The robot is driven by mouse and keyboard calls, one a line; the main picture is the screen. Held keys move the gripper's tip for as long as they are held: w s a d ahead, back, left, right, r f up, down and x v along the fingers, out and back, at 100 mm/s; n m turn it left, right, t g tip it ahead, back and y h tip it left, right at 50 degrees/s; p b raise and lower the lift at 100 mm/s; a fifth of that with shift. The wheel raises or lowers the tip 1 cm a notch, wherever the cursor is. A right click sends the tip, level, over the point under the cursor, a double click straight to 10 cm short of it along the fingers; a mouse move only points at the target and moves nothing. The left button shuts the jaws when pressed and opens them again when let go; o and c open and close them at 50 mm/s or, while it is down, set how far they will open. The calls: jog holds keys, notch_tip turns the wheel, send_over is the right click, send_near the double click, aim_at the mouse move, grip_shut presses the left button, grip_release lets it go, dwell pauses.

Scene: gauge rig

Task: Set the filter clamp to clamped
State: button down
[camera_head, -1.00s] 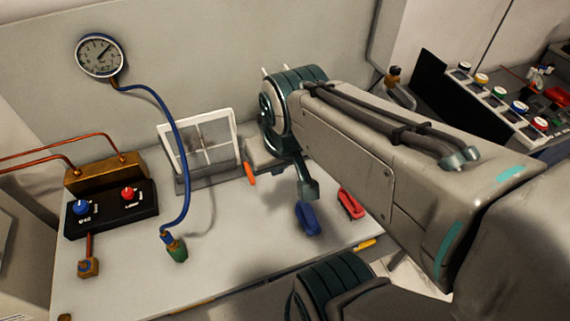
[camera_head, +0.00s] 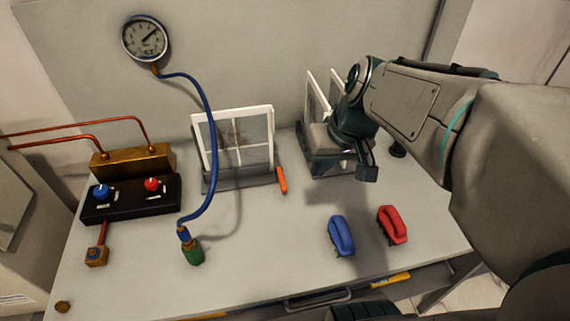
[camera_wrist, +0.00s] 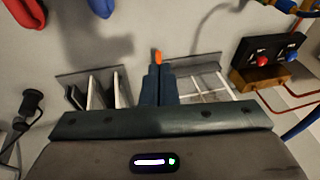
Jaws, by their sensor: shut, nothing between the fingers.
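A white-framed filter panel (camera_head: 262,120) stands upright in a grey holder (camera_head: 240,184) at the middle of the bench. An orange lever (camera_head: 281,180), which looks like the filter clamp's handle, sticks out at the holder's right side. In the wrist view its orange tip (camera_wrist: 158,57) shows just beyond my fingertips, with the rest hidden behind the fingers. My gripper (camera_head: 367,172) is right of the lever in the head view, above the bench and pointing down. In the wrist view its two fingers (camera_wrist: 157,68) are together and empty. I cannot tell whether they touch the lever.
A second rack of panels (camera_head: 316,92) stands behind my gripper. Blue (camera_head: 341,236) and red (camera_head: 393,225) handled objects sit at the front right. A blue hose (camera_head: 205,100) hangs left of the holder from a gauge (camera_head: 145,39). The bench's middle front is clear.

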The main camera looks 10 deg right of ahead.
aim_at(281, 179)
jog(key=w+d+f+y+b, duration=0.1)
jog(key=w+d+f+b, duration=0.3)
jog(key=w+f+b, duration=0.1)
jog(key=w+d+f+t+y+b, duration=0.1)
jog(key=w+d+f+y+b, duration=0.1)
jog(key=w+f+b, duration=0.3)
notch_tip(281, 179, down, 2)
jog(key=shift+w+d+f+n+t+b, duration=0.1)
jog(key=shift+w+d+n+t+b, duration=0.25)
jog(key=shift+d+b, duration=0.45)
jog(key=shift+f, duration=0.1)
jog(key=x, duration=1)
jog(key=shift+a+b, duration=0.3)
jog(key=shift+a, duration=0.05)
jog(key=shift+a+r, duration=0.25)
jog(key=shift+a, duration=1)
jog(key=shift+a+f, duration=0.1)
jog(key=shift+a, duration=0.45)
